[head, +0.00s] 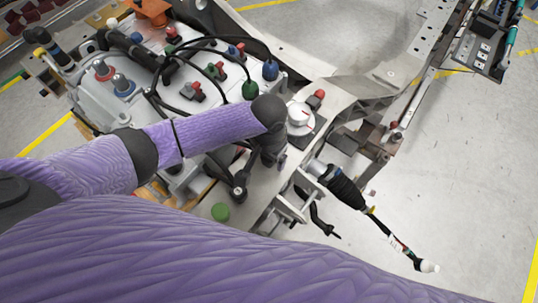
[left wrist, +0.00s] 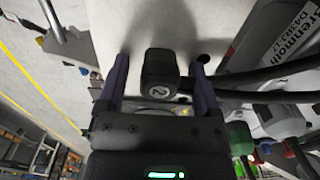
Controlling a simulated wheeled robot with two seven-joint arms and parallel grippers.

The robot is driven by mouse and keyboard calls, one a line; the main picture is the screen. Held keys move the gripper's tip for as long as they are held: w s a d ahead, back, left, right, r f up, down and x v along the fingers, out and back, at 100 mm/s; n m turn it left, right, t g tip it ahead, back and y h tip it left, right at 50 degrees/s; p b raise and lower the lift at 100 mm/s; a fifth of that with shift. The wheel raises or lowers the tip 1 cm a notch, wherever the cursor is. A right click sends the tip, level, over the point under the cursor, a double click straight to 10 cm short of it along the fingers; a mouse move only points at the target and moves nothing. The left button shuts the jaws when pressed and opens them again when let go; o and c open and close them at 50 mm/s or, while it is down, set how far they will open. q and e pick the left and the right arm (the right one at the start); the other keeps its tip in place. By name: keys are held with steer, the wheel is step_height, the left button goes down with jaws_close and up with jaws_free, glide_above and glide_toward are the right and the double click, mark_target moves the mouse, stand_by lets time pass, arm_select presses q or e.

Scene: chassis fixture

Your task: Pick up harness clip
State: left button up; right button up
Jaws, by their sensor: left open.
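The harness clip (left wrist: 160,72) seems to be the black block with a round pale mark in the left wrist view. A thick black cable (left wrist: 255,96) shows right of it. My left gripper (left wrist: 159,67) is open, with one purple finger on each side of the block and gaps showing between. In the head view my left gripper (head: 268,150) points down over the chassis front edge. Its fingertips are hidden there. A small black end with a pale spot (head: 238,192) beside it may be the same clip. My right gripper is not in view.
A grey housing with coloured connectors and black cables (head: 190,85) fills the upper left. A white knob with a red part (head: 302,118) stands right of my gripper. A black cylinder with a cable (head: 345,188) juts out at the right. A green disc (head: 220,211) lies nearby.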

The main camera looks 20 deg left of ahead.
arm_select(q)
jaws_close()
stand_by(0.3)
step_height(320, 180, up, 10)
steer(key=p, duration=0.3)
steer(key=shift+r+p, duration=0.1)
steer(key=shift+p, duration=0.25)
